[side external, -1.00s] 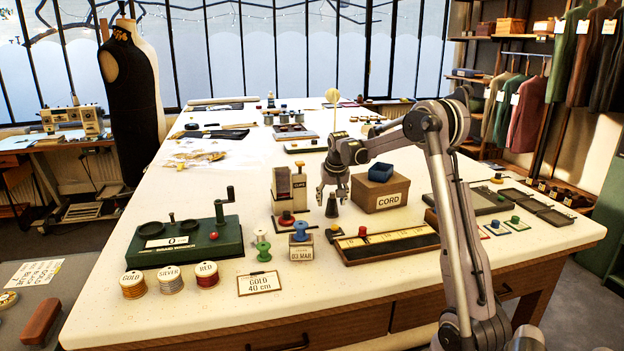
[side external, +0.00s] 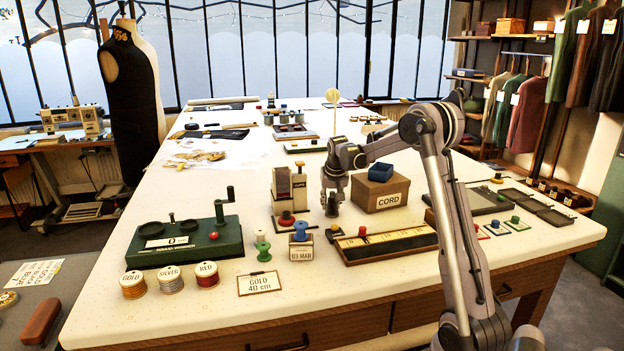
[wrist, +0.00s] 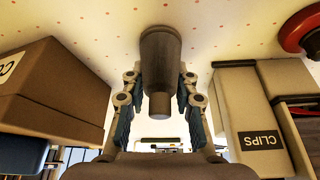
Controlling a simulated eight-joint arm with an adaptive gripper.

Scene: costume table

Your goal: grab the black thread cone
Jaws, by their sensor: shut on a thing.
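The black thread cone (wrist: 161,58) shows in the wrist view, dark grey and tapered, between the two fingers of my gripper (wrist: 160,100). In the side external view my gripper (side external: 333,204) points down at the table between the clips box and the cord box. It is shut on the cone, which it mostly hides there; only a dark lower part shows. The cone appears to stand on the table, though I cannot tell whether it has any gap beneath it.
The CLIPS box (side external: 299,187) stands close at the left. A long wooden box (side external: 388,244) with buttons lies in front.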

